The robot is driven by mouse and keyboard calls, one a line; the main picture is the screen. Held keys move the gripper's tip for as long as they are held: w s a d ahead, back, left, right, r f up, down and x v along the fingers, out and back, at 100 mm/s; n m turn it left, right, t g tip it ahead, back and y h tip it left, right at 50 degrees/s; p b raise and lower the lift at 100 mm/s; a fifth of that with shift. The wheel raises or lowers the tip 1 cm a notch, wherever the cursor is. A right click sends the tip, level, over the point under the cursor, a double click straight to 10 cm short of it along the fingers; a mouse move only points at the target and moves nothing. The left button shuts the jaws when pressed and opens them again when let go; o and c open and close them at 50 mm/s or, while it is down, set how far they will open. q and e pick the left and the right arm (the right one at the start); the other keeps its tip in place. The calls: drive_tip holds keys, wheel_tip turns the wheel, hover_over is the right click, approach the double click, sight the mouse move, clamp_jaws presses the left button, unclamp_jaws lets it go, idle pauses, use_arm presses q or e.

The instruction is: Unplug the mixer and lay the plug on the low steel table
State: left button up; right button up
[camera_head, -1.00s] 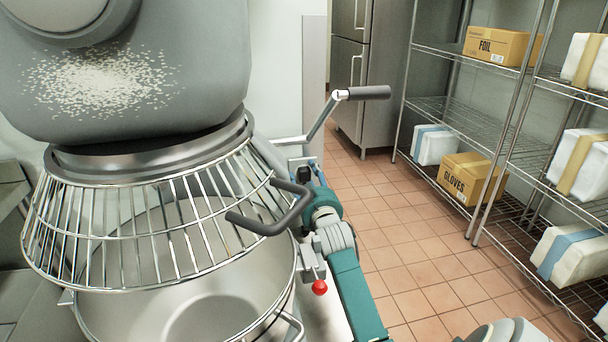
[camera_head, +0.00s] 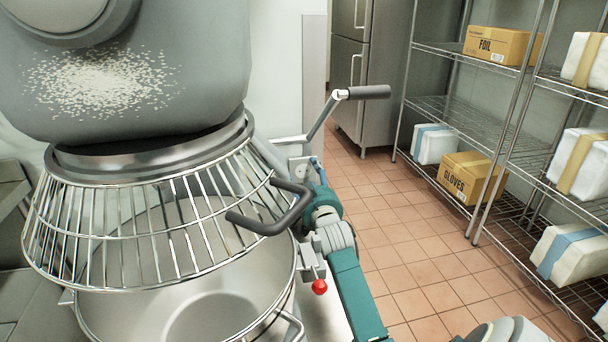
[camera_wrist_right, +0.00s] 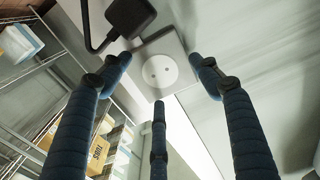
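The mixer (camera_head: 120,75) stands at the left in the head view, with its wire guard and steel bowl below. A pale wall outlet plate (camera_head: 301,168) shows beside it, partly hidden. My right gripper (camera_head: 317,172) is right by the plate. In the right wrist view its blue fingers are spread and empty, facing a round socket (camera_wrist_right: 160,71) with two bare holes. A black plug (camera_wrist_right: 130,15) with a cord sits beside this socket at the top edge, outside the fingers; whether it is seated cannot be told. My left gripper and the low steel table cannot be made out.
The mixer's crank handle (camera_head: 362,93) and guard handle (camera_head: 272,214) stick out near my right arm. A wire shelf rack (camera_head: 480,128) with boxes stands at the right, a steel fridge (camera_head: 350,70) at the back. The tiled floor (camera_head: 410,250) between is clear.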

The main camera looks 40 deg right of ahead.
drive_tip(key=v, duration=1.2)
idle(0.5)
